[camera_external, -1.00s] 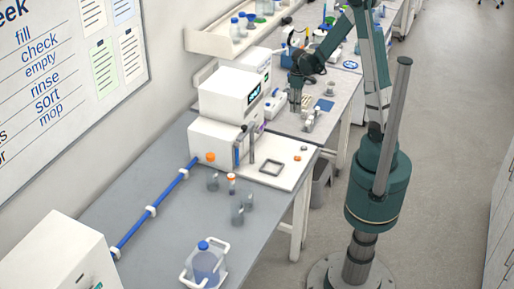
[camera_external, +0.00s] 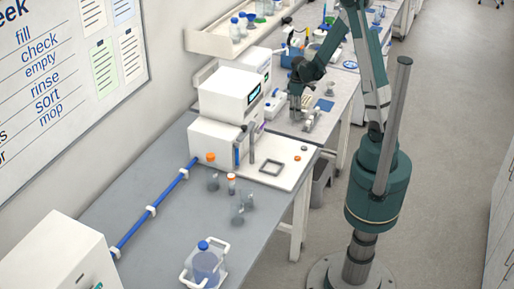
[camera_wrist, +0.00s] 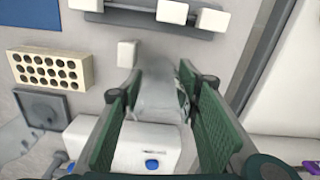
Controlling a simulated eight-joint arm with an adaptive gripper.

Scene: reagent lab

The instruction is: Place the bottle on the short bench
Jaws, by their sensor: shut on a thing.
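In the wrist view a clear, see-through bottle (camera_wrist: 158,92) lies between the green finger pads of my gripper (camera_wrist: 157,100). The gripper is shut on it. The bottle's outline is faint, and its lower part is hard to separate from the white device behind it. In the external view my gripper (camera_external: 295,108) points down over the farther bench (camera_external: 338,102), beside a white instrument. The bottle is too small to make out there. I cannot tell which bench is the short one.
A white device with a blue button (camera_wrist: 145,148), a beige rack with holes (camera_wrist: 50,69) and a dark square plate (camera_wrist: 45,109) lie close by. The near grey bench (camera_external: 125,210) holds a blue-capped container (camera_external: 206,264) and small glassware, with bare surface between.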

